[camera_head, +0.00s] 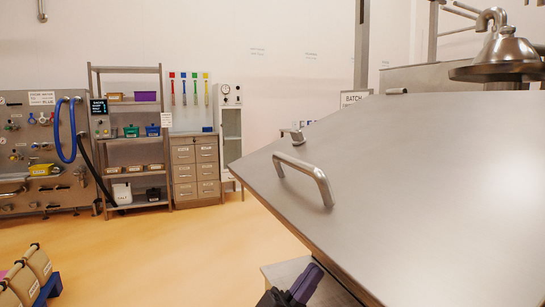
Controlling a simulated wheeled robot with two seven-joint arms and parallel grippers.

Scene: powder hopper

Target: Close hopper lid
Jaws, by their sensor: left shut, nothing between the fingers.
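The hopper lid (440,190) is a large, flat brushed-metal plate that fills the right side of the head view. Its near edge slants down to the right. A bent metal bar handle (307,176) stands on its upper face near the left corner, with a small latch-like fitting (292,134) behind it. My left gripper (304,284), dark with a purple part, is at the bottom edge of the view, beside and below the lid's near edge. It is shut and empty. Whether it touches the lid cannot be told. My right gripper is out of view.
A pale metal ledge (285,272) shows below the lid's near edge. A metal dome fitting (503,55) stands behind the lid at the upper right. Shelves (130,135), drawers (195,170) and a pegboard line the back wall. Boxes (30,275) sit at lower left. The orange floor between is clear.

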